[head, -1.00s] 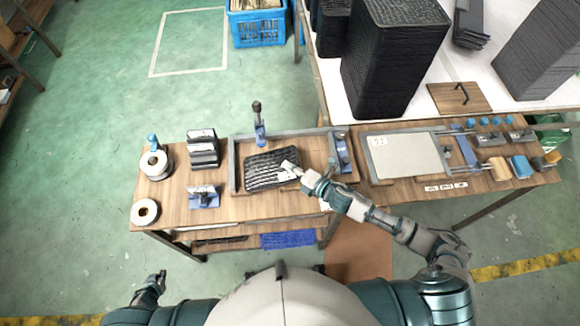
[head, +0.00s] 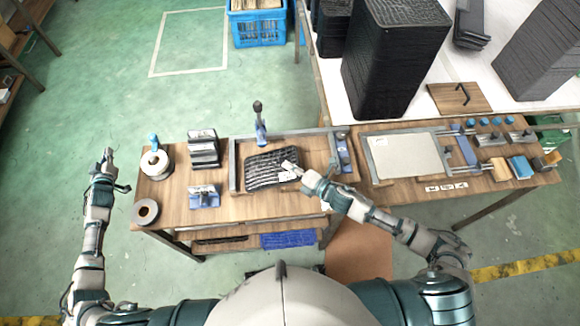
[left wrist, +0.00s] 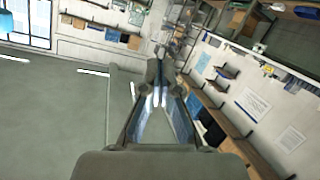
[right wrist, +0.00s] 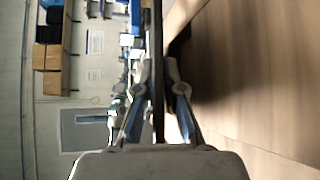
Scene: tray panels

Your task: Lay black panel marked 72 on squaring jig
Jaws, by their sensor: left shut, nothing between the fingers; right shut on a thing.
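A black ribbed panel (head: 273,168) lies inside the squaring jig (head: 233,176), a metal-railed wooden frame on the bench; no number on it is legible. My right gripper (head: 288,171) is at the panel's right edge, shut on it. In the right wrist view the panel (right wrist: 158,70) shows edge-on as a thin dark strip between the fingers (right wrist: 158,100). My left gripper (head: 107,160) is raised left of the bench, apart from everything. It is shut and empty in the left wrist view (left wrist: 157,95).
A toggle clamp (head: 260,125) stands at the jig's back rail. Tape rolls (head: 155,164) and a label holder (head: 204,197) sit at the left. A second fixture with a pale plate (head: 405,155) is at the right. Tall black panel stacks (head: 395,60) stand behind.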

